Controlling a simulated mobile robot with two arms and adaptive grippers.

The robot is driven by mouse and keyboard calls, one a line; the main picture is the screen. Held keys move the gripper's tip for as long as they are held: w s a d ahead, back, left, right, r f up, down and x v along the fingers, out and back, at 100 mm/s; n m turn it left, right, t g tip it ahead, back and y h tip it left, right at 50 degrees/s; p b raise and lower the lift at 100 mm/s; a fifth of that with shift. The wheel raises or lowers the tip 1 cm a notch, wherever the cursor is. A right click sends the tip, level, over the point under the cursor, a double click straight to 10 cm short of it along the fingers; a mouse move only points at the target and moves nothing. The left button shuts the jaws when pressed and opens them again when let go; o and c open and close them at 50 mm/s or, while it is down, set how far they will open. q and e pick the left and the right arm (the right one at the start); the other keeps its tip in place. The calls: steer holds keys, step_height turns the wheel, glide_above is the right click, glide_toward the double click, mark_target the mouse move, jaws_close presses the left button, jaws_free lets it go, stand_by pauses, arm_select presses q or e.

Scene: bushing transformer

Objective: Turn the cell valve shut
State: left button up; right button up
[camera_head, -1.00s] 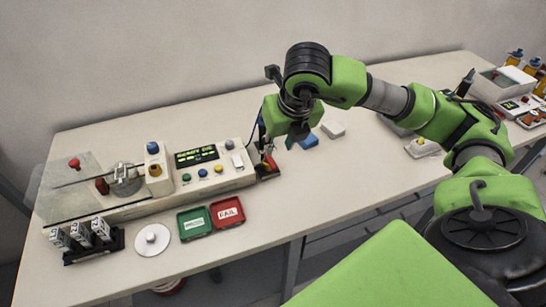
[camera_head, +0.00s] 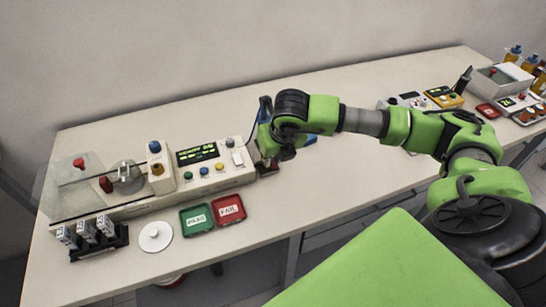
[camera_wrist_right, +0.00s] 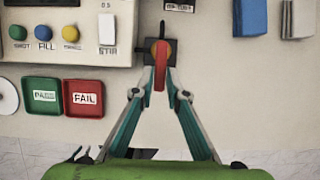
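The valve with a red lever (camera_wrist_right: 160,66) shows in the right wrist view, on a dark base just right of the tester box. Its lever points toward my gripper, below an orange pivot. My right gripper (camera_wrist_right: 160,97) is open, with one fingertip on each side of the lever's lower end and visible gaps between; whether they touch it at depth I cannot tell. In the head view my right gripper (camera_head: 276,153) hangs over the valve base (camera_head: 267,170) and hides most of the valve. My left gripper is not in view.
The tester box (camera_head: 213,172) with buttons stands directly left of the valve. A green tray (camera_head: 196,219) and a red FAIL tray (camera_head: 229,210) lie in front. Blue and white blocks (camera_wrist_right: 249,18) lie right of the valve. The table's middle right is mostly clear.

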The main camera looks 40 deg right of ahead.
jaws_close()
steer(key=shift+d+f+n+b, duration=0.2)
steer(key=shift+n+b, duration=0.1)
steer(key=shift+b, duration=0.45)
steer(key=d+n+y+b, duration=0.1)
steer(key=n+b, duration=0.1)
steer(key=b, duration=0.1)
steer(key=d+n+y+b, duration=0.1)
steer(key=n+b, duration=0.1)
steer(key=b, duration=0.1)
steer(key=shift+f+n, duration=0.1)
steer(key=shift+n, duration=0.2)
steer(key=n, duration=0.1)
steer(key=b, duration=0.1)
steer(key=d+n+y+b, duration=0.1)
steer(key=shift+w+r+n, duration=0.2)
steer(key=shift+w+n, duration=0.05)
steer(key=shift+n, duration=0.05)
steer(key=shift+w+d+r+n+g+y, duration=0.1)
steer(key=shift+w+d+n+g+y, duration=0.35)
steer(key=shift+n, duration=1.2)
steer(key=shift+w+d+n+g+y, duration=0.35)
steer(key=shift+w+n+g, duration=0.2)
steer(key=shift+n, duration=1.15)
steer(key=shift+w+d+r+n+g+y, duration=0.1)
steer(key=shift+w+d+n+g+y, duration=0.3)
steer(key=shift+n, duration=1.25)
steer(key=shift+w, duration=0.15)
